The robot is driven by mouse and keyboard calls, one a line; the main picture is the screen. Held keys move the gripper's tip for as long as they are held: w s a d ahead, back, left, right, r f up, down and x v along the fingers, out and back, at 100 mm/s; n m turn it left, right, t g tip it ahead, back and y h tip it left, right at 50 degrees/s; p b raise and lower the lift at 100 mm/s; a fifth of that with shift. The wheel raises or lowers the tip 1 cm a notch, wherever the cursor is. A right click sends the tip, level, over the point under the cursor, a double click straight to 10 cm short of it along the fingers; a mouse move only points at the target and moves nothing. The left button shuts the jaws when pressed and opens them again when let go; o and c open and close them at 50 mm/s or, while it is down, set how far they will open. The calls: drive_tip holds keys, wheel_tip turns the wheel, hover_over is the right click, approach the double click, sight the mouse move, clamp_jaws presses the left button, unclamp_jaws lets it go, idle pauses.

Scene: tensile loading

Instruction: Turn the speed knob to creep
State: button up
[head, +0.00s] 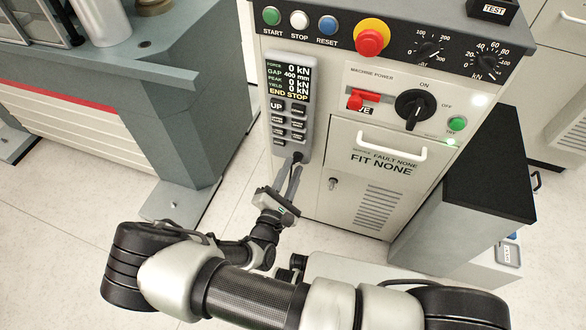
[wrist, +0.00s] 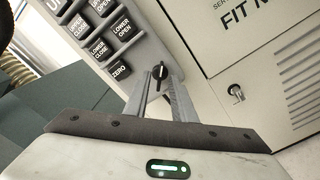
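A small black knob (head: 297,157) sits at the bottom of the grey handset panel, below its buttons. In the wrist view the knob (wrist: 159,75) shows a pale pointer mark, roughly upright in the picture. Its label and any creep mark cannot be read; I take it for the speed knob. My gripper (head: 291,174) is below the panel, fingers pointing up at the knob. In the wrist view the gripper fingertips (wrist: 161,86) are either side of the knob, with a clear gap between the fingers. Whether they touch it is unclear.
The handset panel (head: 308,110) has a screen reading END STOP. A black rotary power switch (head: 415,108), a red lever (head: 362,99) and a red emergency button (head: 370,40) are up to the right. A cabinet handle (head: 378,138) juts out. Open floor lies left of the cabinet.

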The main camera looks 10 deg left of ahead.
drive_tip(key=shift+w, duration=0.7)
clamp_jaws()
drive_tip(key=shift+n, duration=0.5)
drive_tip(key=n+p, duration=0.2)
drive_tip(key=n, duration=0.2)
drive_tip(key=shift+n, duration=0.3)
drive_tip(key=n+p, duration=0.1)
drive_tip(key=n, duration=1.1)
drive_tip(key=shift+n, duration=0.3)
